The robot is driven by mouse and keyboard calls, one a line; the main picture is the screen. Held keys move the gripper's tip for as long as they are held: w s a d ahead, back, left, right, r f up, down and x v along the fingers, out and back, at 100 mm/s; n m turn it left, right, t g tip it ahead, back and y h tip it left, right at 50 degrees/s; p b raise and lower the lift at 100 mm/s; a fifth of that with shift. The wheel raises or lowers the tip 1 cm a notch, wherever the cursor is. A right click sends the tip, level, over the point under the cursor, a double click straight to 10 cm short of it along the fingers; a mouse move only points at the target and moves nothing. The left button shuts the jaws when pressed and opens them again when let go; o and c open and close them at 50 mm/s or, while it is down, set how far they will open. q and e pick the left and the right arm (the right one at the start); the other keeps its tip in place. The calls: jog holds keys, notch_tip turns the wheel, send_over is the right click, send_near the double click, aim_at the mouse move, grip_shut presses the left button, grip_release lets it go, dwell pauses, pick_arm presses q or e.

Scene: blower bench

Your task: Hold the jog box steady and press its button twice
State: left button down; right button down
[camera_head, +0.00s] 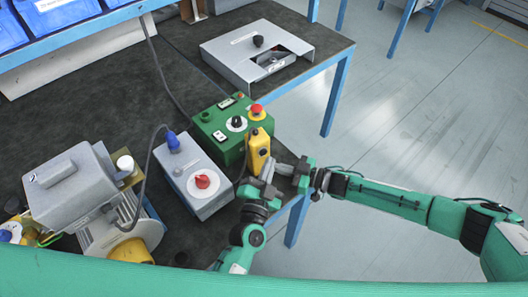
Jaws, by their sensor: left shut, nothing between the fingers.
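The yellow jog box (258,148) is at the bench's right edge, just in front of the green control box, with its long side running up the picture. A small dark mark shows near its top. My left gripper (265,182) is shut and empty close below the jog box's lower end. My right gripper (287,170) comes in from the right with its fingers beside the jog box's lower part. The two grippers overlap closely here, so whether the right fingers grip the box is unclear. Any contact by the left fingertips is hidden too.
A green control box (216,131) with a red and yellow stop button stands behind. A grey switch box (188,168) with a red knob is left of my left arm. A grey blower housing (66,187) stands farther left. Bare bench (170,45) lies behind; open floor lies right.

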pick_arm(q)
jog(key=shift+s+d, duration=0.7)
jog(key=shift+s, duration=0.35)
jog(key=shift+s+d, duration=0.65)
jog(key=shift+s, duration=0.35)
dwell(0.5)
jog(key=shift+d, duration=0.1)
dwell(1.4)
jog(key=shift+s+d, duration=0.5)
jog(key=shift+s, duration=0.3)
jog(key=shift+s+d, duration=0.45)
jog(key=shift+s, duration=0.35)
jog(key=w+a, duration=0.4)
jog(key=w, duration=0.3)
jog(key=shift+w+a, duration=0.2)
jog(key=shift+a, duration=0.2)
dwell(1.2)
